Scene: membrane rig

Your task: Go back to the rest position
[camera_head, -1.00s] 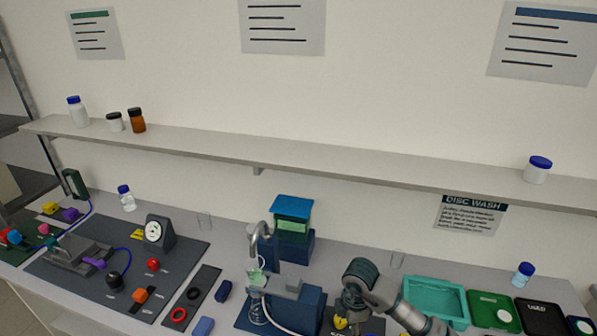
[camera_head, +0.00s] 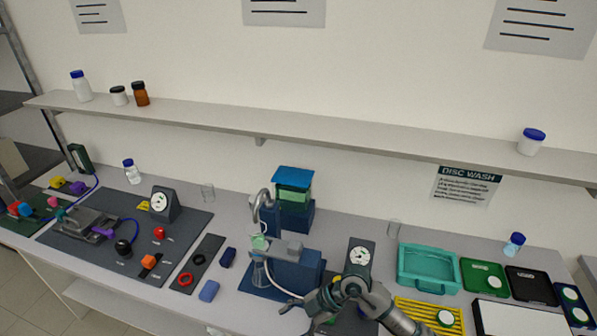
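My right arm comes in from the bottom right, and its gripper (camera_head: 312,306) is low in the picture, in front of the blue membrane rig (camera_head: 300,270). The fingers are small and dark, and I cannot tell whether they are open or shut. I see no object clearly held in them. A pale hose from the rig runs close to the gripper; I cannot tell whether they touch. My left gripper is not in view.
A dial gauge (camera_head: 359,256) stands just behind my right arm. A teal tray (camera_head: 428,287), a yellow rack (camera_head: 412,305), a green tray (camera_head: 484,278) and a black tray (camera_head: 528,286) lie to the right. A dark mat with a clamp (camera_head: 90,222) lies left. A shelf (camera_head: 330,138) crosses above.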

